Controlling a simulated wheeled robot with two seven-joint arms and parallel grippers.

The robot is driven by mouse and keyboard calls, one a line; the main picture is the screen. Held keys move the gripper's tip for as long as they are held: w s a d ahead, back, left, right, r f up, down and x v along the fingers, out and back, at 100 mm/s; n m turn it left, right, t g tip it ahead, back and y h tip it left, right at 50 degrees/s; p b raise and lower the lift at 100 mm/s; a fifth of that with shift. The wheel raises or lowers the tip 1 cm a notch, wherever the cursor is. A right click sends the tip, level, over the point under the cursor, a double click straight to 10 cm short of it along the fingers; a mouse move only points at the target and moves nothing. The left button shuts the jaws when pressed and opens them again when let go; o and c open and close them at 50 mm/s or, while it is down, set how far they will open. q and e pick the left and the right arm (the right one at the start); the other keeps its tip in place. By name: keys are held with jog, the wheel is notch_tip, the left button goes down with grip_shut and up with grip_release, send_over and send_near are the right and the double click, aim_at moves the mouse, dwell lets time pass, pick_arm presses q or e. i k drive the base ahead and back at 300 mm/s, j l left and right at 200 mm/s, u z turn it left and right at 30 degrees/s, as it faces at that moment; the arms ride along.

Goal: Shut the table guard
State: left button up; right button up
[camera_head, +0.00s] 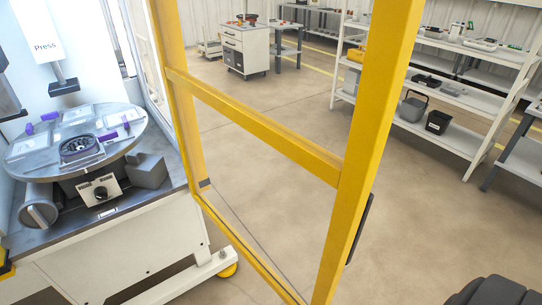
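The table guard (365,120) is a yellow frame door with clear-looking panels between its bars. It stands open, swung out from the press station towards me, with its far post beside the station's right side and its near post close to me. A dark handle (359,229) sits on the outer right side of the near post. The round table (28,147) of the press stands uncovered at the left, with purple clamps and a dark round part on it.
The white station base (140,249) stands on the left, with a yellow-footed leg (228,270). Open floor (260,205) lies beyond and right of the guard. White shelves (450,97) stand at the back right. A dark rounded shape fills the bottom right corner.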

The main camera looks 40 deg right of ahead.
aim_at(394, 29)
jog(key=l+u, duration=0.15)
jog(key=l, duration=0.3)
jog(key=k+l+u, duration=0.1)
jog(key=l, duration=0.35)
jog(key=l+u, duration=0.15)
jog(key=l, duration=0.3)
jog(key=k+l+u, duration=0.1)
jog(key=l, duration=0.35)
